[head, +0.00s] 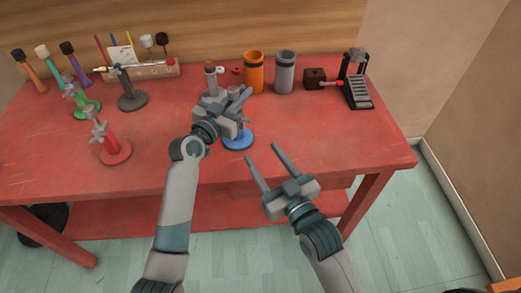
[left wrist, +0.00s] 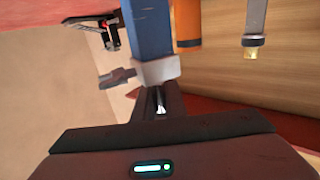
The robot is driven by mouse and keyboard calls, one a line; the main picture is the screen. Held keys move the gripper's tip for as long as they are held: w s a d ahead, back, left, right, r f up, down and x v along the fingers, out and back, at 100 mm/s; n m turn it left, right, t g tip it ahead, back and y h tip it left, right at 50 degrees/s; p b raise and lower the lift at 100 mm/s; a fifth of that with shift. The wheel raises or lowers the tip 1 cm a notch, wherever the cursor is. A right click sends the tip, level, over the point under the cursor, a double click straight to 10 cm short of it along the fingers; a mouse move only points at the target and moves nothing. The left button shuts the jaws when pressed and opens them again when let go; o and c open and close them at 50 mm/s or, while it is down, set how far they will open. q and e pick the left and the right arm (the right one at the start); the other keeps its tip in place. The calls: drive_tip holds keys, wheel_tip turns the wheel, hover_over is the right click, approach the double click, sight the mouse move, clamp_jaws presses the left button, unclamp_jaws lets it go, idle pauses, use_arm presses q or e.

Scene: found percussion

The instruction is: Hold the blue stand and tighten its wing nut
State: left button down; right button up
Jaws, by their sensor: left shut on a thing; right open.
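The blue stand has a round base (head: 238,140) on the red table, near the middle of its front half. My left gripper (head: 238,103) is shut on the stand from above the base and hides most of its upper part in the head view. In the left wrist view the blue post (left wrist: 150,28) runs into a pale grey collar (left wrist: 157,71) right at my left fingers, with a grey wing nut (left wrist: 117,77) sticking out to one side. My right gripper (head: 262,152) is open and empty, in front of the blue base and to its right, fingers pointing toward the back left.
A red stand (head: 115,150), a green stand (head: 86,108) and a dark grey stand (head: 131,98) are at the left. An orange cup (head: 254,78), a grey cup (head: 285,77) and a black pedal (head: 358,93) stand behind. The table's right front is clear.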

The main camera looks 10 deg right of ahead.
idle(0.3)
use_arm(q)
drive_tip(key=c, duration=1.7)
unclamp_jaws()
drive_tip(key=v, duration=1.2)
